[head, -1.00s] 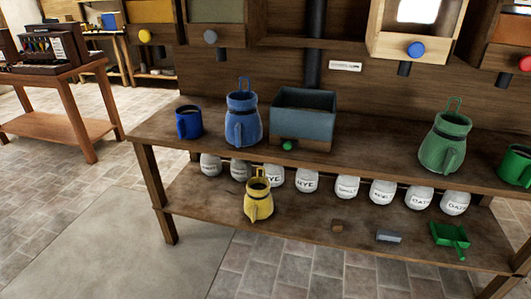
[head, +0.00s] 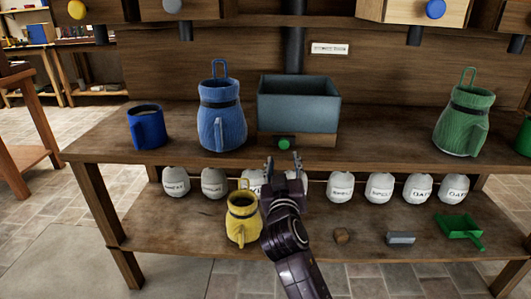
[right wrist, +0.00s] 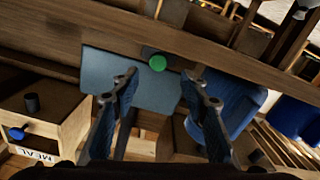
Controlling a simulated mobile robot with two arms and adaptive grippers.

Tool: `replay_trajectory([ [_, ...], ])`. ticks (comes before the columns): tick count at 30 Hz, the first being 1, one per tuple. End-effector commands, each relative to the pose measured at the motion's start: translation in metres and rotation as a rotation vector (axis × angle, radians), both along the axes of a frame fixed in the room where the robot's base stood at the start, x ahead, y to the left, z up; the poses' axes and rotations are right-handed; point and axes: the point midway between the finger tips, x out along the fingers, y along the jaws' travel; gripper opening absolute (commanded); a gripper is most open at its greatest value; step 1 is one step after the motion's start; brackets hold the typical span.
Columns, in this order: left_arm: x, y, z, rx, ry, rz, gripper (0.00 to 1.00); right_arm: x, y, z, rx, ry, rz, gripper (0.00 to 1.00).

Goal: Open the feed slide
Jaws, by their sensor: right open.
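A blue-grey hopper box (head: 298,105) stands on a wooden base (head: 315,139) on the bench's upper shelf. A green knob (head: 284,144) sticks out from the front of that base. My right gripper (head: 284,162) is open and empty, just in front of and below the knob in the head view. In the right wrist view the knob (right wrist: 157,63) shows beyond and between the two spread fingertips (right wrist: 164,82), apart from both, with the box (right wrist: 125,72) behind them. My left gripper is out of view.
A blue jug (head: 221,120) and blue mug (head: 147,128) stand left of the box; a green jug (head: 463,122) stands right. Below, a yellow jug (head: 241,218), several labelled white jars (head: 340,187) and a green scoop (head: 458,227) sit on the lower shelf (head: 180,235).

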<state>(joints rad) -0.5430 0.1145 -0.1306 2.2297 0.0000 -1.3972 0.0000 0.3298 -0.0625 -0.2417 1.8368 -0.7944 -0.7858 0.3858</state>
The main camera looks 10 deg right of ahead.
Motion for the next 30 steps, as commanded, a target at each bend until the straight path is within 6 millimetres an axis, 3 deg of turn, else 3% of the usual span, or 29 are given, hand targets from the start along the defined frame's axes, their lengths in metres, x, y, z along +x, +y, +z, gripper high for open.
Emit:
replay_trajectory([
  [15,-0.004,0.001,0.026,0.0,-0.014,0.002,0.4,0.065,-0.019,0.0,-0.003,0.001,-0.001,0.41],
  [27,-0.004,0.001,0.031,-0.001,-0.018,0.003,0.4,0.073,-0.021,0.0,-0.001,0.001,0.0,0.41],
  [30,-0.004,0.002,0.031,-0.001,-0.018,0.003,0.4,0.073,-0.021,0.0,-0.001,0.001,0.001,0.32],
])
